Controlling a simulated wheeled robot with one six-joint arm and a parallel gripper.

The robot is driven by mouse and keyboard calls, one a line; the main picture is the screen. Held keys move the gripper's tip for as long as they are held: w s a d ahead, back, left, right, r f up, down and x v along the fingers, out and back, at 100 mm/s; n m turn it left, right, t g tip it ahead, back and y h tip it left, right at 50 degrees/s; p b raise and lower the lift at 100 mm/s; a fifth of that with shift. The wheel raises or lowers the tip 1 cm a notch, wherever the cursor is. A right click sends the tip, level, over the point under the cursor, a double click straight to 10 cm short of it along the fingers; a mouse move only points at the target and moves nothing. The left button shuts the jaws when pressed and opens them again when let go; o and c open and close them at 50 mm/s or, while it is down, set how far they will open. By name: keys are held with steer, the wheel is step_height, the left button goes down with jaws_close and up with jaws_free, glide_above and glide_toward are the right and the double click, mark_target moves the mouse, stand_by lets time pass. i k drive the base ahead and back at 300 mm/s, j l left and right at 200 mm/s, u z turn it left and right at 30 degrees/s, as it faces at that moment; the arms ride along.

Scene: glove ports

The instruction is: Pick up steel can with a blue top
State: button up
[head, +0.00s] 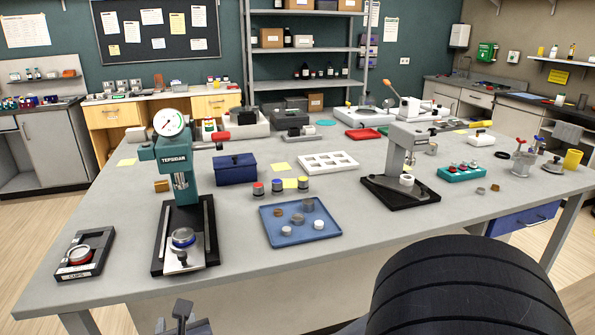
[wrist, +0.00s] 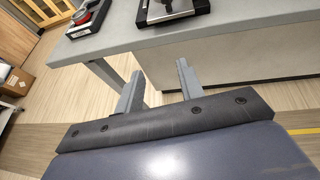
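A small steel can with a blue top (head: 277,186) stands upright on the grey workbench (head: 350,265). It is between a can with a red top (head: 258,190) and a can with a yellow top (head: 302,184), just behind the blue tray. A round steel piece with a blue ring (head: 183,238) sits on the base of the green press. My gripper (wrist: 160,70) is open and empty in the wrist view, out in front of the bench's near edge. It shows partly at the bottom of the head view. The cans are not in the wrist view.
The green press (head: 176,165) stands left of the cans, with a dark blue box (head: 236,170) behind them. A blue tray (head: 300,232) holds several small pieces. A black holder (head: 80,257) lies at the front left. The front middle bench is clear.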

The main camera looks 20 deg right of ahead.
mark_target(277, 183)
steer(key=i+l+z, duration=0.15)
steer(key=i+l, duration=1.15)
steer(key=i, duration=0.15)
